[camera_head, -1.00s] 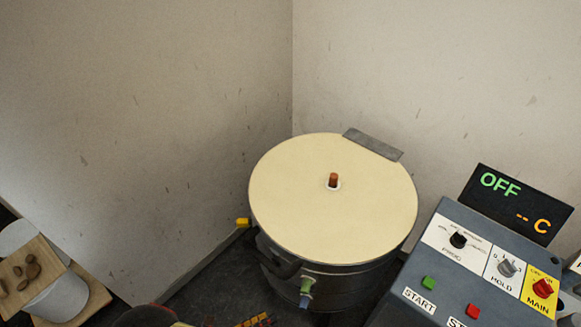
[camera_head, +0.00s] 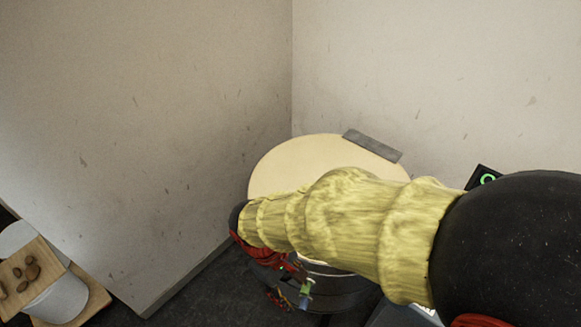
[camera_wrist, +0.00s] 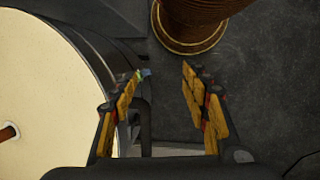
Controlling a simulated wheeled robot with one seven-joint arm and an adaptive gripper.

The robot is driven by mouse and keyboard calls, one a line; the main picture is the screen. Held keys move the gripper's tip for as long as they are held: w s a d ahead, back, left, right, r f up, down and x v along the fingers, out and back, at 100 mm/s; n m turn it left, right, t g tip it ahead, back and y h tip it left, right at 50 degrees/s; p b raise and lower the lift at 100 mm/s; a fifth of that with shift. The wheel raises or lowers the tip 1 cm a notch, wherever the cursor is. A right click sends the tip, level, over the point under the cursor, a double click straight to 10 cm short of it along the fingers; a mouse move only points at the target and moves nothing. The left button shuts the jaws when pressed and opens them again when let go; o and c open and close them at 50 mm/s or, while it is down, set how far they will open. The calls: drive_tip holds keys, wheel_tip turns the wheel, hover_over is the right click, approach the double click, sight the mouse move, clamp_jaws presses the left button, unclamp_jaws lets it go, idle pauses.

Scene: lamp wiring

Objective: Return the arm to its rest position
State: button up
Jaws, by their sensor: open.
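My arm, in a yellow sleeve, reaches across the head view from the right and ends in front of the round drum-shaped vessel. My gripper (camera_wrist: 160,78) is open and empty in the wrist view, its two yellow-padded fingers apart over dark floor. The vessel's cream lid (camera_head: 290,160) is partly hidden behind my arm; it also fills the left of the wrist view (camera_wrist: 45,80), beside the left finger. The gripper's fingers are hard to make out in the head view.
A ribbed brown cylinder (camera_wrist: 200,15) with a gold rim stands beyond the fingertips. The control panel's display (camera_head: 484,178) is mostly hidden by my arm. A white bucket (camera_head: 58,300) with a board (camera_head: 30,262) bearing brown lumps is at left. Walls close in behind; the space above the lid is free.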

drive_tip(key=d+r+m+t+y, duration=0.3)
drive_tip(key=d+r+m+t, duration=0.3)
drive_tip(key=d+r, duration=1.2)
drive_tip(key=r+m, duration=0.1)
drive_tip(key=m, duration=0.3)
drive_tip(key=shift+s+d+r+t, duration=0.3)
drive_tip(key=shift+r+t, duration=0.05)
drive_tip(key=shift+t, duration=0.05)
